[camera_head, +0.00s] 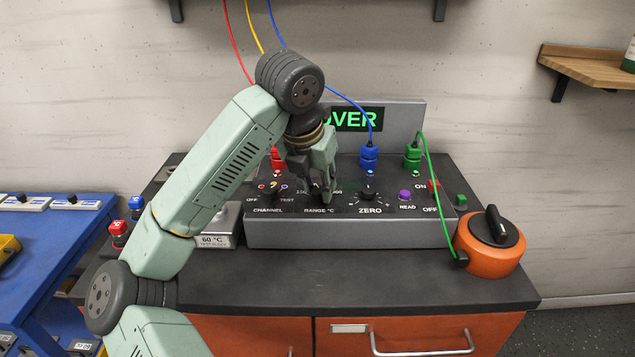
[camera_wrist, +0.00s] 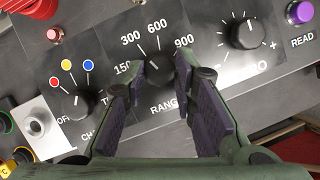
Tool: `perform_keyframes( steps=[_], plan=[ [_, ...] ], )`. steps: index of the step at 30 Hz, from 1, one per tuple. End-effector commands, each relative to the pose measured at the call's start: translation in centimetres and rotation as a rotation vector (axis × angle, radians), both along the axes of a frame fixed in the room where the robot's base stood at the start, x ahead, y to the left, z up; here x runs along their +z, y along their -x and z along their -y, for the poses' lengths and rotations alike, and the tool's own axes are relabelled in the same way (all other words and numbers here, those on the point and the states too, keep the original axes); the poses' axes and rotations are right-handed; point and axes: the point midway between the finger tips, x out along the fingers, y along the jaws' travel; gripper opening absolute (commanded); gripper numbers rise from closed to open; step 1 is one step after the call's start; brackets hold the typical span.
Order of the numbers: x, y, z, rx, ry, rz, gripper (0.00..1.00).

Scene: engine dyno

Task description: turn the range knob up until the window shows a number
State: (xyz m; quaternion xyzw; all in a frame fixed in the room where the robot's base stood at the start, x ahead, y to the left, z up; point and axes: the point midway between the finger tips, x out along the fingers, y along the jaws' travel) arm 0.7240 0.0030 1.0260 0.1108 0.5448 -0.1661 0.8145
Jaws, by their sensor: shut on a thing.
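The range knob (camera_wrist: 158,68) is black and sits on the panel below the marks 150, 300, 600 and 900 in the wrist view. My gripper (camera_wrist: 160,72) is shut on it, one finger on each side; it also shows in the head view (camera_head: 322,190), pointing down at the panel. The fingers hide part of the knob, and I cannot tell surely which mark its pointer is at. The window (camera_head: 357,119) on the upright back panel shows green letters reading OVER, the first letter partly hidden by my arm.
Left of it is the channel knob (camera_wrist: 75,104); right are the zero knob (camera_wrist: 243,32) and purple read button (camera_wrist: 300,12). Red, blue (camera_head: 369,157) and green (camera_head: 412,156) plugs with cables stand behind. An orange round device (camera_head: 488,256) sits at the bench's right.

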Motion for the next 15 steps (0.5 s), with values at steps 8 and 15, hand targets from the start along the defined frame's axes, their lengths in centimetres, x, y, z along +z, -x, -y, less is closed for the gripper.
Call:
perform_keyframes(
  steps=[8,15],
  plan=[
    [-0.19,-0.07,-0.15,-0.092,-0.001,0.002,0.00],
    [-0.17,-0.17,-0.31,-0.275,0.000,0.002,0.00]
  ],
)
